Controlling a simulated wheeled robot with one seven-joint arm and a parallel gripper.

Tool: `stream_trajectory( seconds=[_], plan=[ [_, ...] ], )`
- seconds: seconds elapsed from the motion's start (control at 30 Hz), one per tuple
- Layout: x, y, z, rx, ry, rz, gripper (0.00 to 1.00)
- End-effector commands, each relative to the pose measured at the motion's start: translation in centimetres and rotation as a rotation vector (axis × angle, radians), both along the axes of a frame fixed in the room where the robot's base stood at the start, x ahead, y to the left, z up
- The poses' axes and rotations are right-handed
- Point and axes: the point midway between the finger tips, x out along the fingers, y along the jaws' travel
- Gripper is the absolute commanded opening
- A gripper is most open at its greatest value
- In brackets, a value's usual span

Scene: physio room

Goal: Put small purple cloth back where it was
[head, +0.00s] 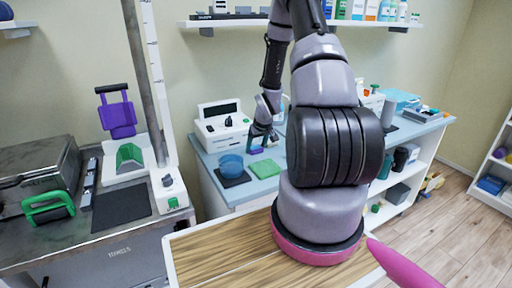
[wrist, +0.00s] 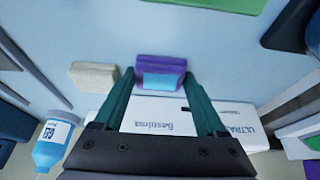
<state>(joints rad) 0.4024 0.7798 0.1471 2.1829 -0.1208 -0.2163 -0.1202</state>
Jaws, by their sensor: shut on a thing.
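The small purple cloth (wrist: 160,66) looks like a folded block with a light blue face in the wrist view. It sits between the two teal fingertips of my gripper (wrist: 158,80), which is shut on it. In the head view my gripper (head: 262,134) is over the blue-topped counter (head: 212,160), with the purple cloth (head: 256,150) just visible at its tips. I cannot tell whether the cloth touches the counter.
A green cloth (head: 265,168) and a blue round container (head: 231,165) on a dark mat are close by. A white device (head: 222,125) stands behind. The wrist view shows a beige block (wrist: 94,76), a blue bottle (wrist: 52,146) and a white box (wrist: 150,117).

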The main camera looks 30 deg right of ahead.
Motion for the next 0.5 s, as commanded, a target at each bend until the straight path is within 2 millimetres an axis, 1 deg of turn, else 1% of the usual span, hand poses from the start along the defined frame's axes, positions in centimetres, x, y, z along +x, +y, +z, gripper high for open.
stream_trajectory(
  seconds=[0.3, 0.33, 0.4, 0.5],
  plan=[
    [0.03, -0.02, -0.24, -0.001, -0.001, 0.000, 0.04],
    [0.05, -0.03, -0.27, -0.001, -0.001, 0.000, 0.77],
    [0.05, -0.04, -0.23, -0.001, -0.002, 0.000, 1.00],
    [0.05, -0.06, -0.23, -0.001, -0.001, 0.000, 1.00]
  ],
)
